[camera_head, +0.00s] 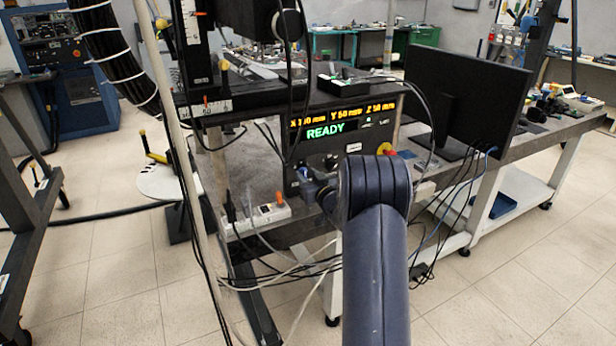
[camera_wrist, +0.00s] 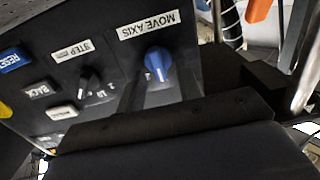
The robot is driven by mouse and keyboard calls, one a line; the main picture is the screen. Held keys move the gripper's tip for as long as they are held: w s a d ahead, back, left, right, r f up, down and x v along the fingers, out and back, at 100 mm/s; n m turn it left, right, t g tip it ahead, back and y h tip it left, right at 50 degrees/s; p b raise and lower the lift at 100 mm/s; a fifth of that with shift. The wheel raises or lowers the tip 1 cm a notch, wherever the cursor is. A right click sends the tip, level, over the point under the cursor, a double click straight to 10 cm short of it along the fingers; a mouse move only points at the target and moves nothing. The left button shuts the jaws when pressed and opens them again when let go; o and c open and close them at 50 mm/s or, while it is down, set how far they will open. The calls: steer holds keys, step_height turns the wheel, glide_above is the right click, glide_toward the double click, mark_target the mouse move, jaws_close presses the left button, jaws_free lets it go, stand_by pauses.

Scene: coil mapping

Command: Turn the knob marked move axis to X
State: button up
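The blue move axis knob (camera_wrist: 157,62) is on the dark control panel in the wrist view, beside its white "MOVE AXIS" label (camera_wrist: 148,24), which appears upside down. A pale pointer mark shows on the knob, but its axis letters cannot be read. My gripper (camera_wrist: 162,84) is at the knob, with dark fingers on either side of it and a gap between them. It looks open; I cannot tell whether a finger touches the knob. In the head view, my arm hides most of the gripper and the knob. The panel display (camera_head: 325,131) reads "READY".
The black "STEP" knob (camera_wrist: 89,79) and the blue "RESET" button (camera_wrist: 15,60) are near my gripper. A white power strip (camera_head: 262,218) and loose cables lie left of my arm. A monitor (camera_head: 462,92) stands at the right. The floor at the right front is clear.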

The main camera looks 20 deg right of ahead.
steer(key=shift+c, duration=0.2)
jaws_close()
steer(key=shift+f+b, duration=0.15)
steer(key=shift+b, duration=0.4)
steer(key=n+b, duration=0.1)
steer(key=b, duration=0.1)
steer(key=n+b, duration=0.2)
steer(key=shift+a+f, duration=0.1)
steer(key=shift+f, duration=0.1)
steer(key=n+b, duration=0.3)
steer(key=shift+a+b, duration=0.15)
steer(key=shift+b, duration=0.2)
steer(key=shift+r+n+b, duration=0.15)
steer(key=shift+n+b, duration=1.05)
steer(key=shift+n, duration=0.2)
